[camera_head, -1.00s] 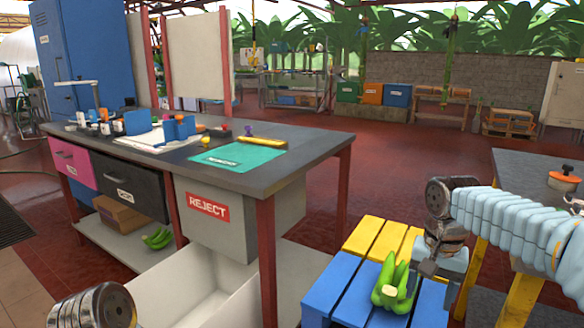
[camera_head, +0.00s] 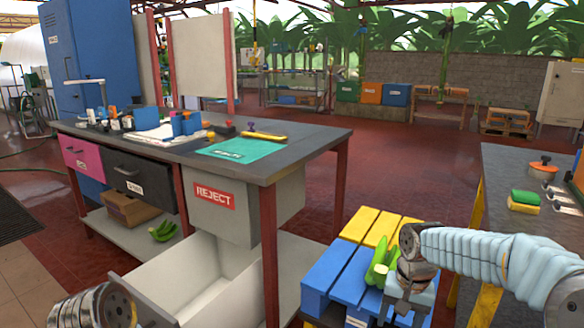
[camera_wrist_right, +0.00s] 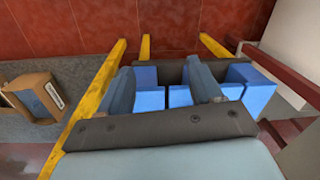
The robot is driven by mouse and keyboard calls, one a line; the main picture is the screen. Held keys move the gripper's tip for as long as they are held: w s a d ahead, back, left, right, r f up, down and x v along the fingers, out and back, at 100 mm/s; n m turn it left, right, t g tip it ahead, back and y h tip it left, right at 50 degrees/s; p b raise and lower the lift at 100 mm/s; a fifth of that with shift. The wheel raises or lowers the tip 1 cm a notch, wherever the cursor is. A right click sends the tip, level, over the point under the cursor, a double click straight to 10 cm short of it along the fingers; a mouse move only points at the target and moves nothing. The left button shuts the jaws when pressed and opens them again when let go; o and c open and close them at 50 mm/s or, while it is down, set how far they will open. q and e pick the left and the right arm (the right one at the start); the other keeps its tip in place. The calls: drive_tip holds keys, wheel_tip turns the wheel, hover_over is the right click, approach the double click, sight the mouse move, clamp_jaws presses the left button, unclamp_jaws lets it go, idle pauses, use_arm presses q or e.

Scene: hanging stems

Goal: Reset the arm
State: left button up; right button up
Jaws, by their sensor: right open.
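A bunch of green bananas (camera_head: 379,268) lies on a blue and yellow slatted stand (camera_head: 335,275) in the head view, partly hidden by my right wrist. My right gripper (camera_head: 388,314) is low at the stand's near right side, in front of the bananas. In the right wrist view my right gripper (camera_wrist_right: 163,86) is open, its two fingers apart with only blue surfaces showing between them. No bananas show in that view. Only a metal joint of my left arm shows at the lower left of the head view; its gripper is out of frame.
A dark workbench (camera_head: 325,140) with a green mat and a white reject bin (camera_head: 190,285) below stands at left. Another green bunch (camera_head: 164,231) lies on its lower shelf. A grey table (camera_head: 510,165) with sponges stands at right.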

drive_tip(key=s+a+f+n+y, duration=0.1)
drive_tip(key=a+f, duration=0.3)
drive_tip(key=f, duration=0.8)
drive_tip(key=s+a+f+n+y, duration=0.1)
drive_tip(key=s+a+f, duration=0.3)
drive_tip(key=s+f, duration=0.5)
drive_tip(key=s+a+f+y, duration=0.1)
drive_tip(key=s+a+f, duration=0.3)
drive_tip(key=s+f, duration=0.5)
wheel_tip(320, 180, down, 3)
drive_tip(key=shift+s+a+r+n+t+y, duration=0.2)
drive_tip(key=shift+a+n+t+y, duration=0.1)
drive_tip(key=shift+n, duration=0.1)
drive_tip(key=shift+w, duration=0.1)
